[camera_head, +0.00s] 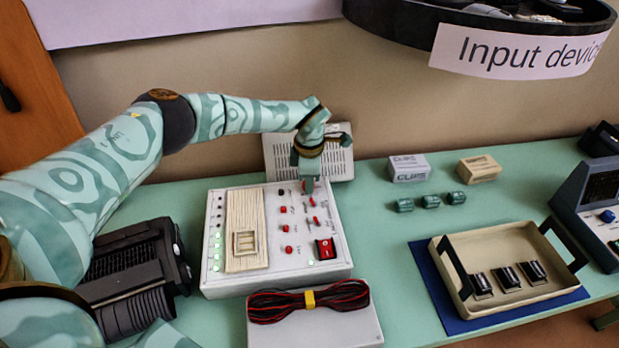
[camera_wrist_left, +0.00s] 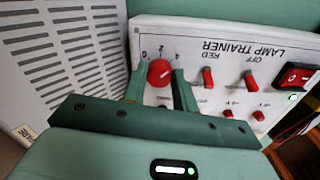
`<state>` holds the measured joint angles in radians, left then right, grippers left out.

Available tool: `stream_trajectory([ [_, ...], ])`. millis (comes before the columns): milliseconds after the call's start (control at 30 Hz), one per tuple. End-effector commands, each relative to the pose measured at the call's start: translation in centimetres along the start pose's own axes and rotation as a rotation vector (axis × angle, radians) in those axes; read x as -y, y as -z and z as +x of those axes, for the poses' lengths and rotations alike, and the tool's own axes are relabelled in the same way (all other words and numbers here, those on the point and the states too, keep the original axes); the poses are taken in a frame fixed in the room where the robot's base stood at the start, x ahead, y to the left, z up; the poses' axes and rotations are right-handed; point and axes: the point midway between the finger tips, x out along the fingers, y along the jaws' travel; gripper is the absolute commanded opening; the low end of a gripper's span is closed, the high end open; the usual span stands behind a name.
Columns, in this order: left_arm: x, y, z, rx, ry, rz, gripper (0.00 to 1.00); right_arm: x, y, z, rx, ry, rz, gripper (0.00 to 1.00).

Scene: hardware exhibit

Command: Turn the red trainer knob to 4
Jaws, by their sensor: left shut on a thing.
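The white lamp trainer (camera_head: 280,281) lies on the green table, with a wooden strip, red buttons, toggles and a lit red power switch (camera_head: 325,249). My left gripper (camera_head: 309,186) reaches down to its far edge. In the left wrist view my left gripper (camera_wrist_left: 164,92) has its two fingers on either side of the round red knob (camera_wrist_left: 160,73), shut on it. Numbers are printed around the knob, upside down, with a 2 and a 4 readable. The knob's pointer is too small to read. In the head view the gripper mostly hides the knob. My right gripper is not in view.
A grey slotted box (camera_head: 335,157) stands right behind the trainer. A black ribbed device (camera_head: 135,270) sits to its left, and a white box with a cable bundle (camera_head: 315,300) in front. A beige tray (camera_head: 463,287) and small clip boxes (camera_head: 409,168) are to the right.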

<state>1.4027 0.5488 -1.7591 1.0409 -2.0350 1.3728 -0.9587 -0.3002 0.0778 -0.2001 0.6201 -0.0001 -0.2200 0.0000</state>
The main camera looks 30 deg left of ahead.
Motion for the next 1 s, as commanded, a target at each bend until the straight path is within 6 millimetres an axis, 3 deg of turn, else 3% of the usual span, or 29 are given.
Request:
stream_trajectory([
  [467, -0.1, 0.0, -0.1, 0.002, -0.004, 0.015, 0.05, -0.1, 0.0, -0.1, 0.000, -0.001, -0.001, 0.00],
  [500, -0.1, 0.0, -0.1, 0.002, -0.004, 0.015, 0.31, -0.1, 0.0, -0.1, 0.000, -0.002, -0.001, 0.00],
  [567, -0.1, 0.0, -0.1, 0.002, -0.004, 0.015, 0.47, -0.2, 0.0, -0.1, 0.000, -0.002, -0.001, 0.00],
  [867, -0.1, 0.0, -0.2, 0.001, -0.002, 0.015, 0.50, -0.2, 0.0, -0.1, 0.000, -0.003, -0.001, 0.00],
  [1000, -0.1, 0.0, -1.6, 0.003, -0.004, 0.015, 0.50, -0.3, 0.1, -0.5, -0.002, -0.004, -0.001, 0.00],
])
